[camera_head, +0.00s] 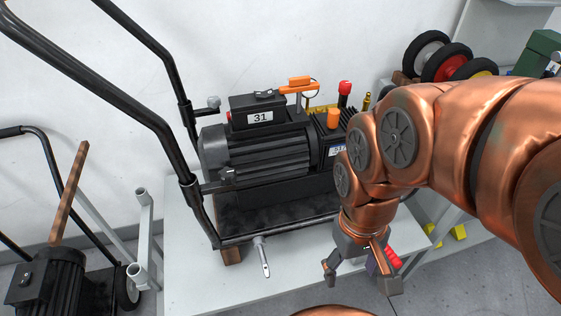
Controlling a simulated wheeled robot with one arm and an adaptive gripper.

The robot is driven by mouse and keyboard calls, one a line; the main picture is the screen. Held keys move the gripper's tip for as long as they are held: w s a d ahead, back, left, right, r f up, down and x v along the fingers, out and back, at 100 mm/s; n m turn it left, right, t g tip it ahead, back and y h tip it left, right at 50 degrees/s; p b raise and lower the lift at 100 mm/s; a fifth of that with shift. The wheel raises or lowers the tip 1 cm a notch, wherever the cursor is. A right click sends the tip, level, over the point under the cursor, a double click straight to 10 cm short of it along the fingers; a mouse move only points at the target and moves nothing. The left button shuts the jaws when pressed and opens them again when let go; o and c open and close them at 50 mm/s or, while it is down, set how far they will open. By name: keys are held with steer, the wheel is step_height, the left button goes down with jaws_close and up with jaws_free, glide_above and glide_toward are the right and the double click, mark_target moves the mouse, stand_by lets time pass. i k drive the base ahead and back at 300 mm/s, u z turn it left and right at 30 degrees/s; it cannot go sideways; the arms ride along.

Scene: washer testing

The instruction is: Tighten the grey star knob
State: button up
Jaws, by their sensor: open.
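A small grey knob (213,102), which looks like the star knob, sits on the side of the black tubular handle frame (172,150), left of the motor. Its lobes are too small to make out. My gripper (360,276) is open, with its fingers spread and pointing down over the front right of the light table. It is well below and to the right of the knob, and apart from it. No object shows between its fingertips.
The black motor pump (262,150) labelled 31 stands on the light table (200,290). A grey lever (262,257) hangs at its front edge. A red-handled tool (393,258) lies behind my gripper. Wheels (440,62) sit at the back right. Another motor cart (50,280) stands left.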

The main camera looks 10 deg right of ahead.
mark_target(214, 102)
steer(key=z, duration=0.05)
steer(key=k, duration=0.55)
steer(key=z, duration=0.05)
steer(key=i, duration=1.4)
steer(key=u, duration=0.8)
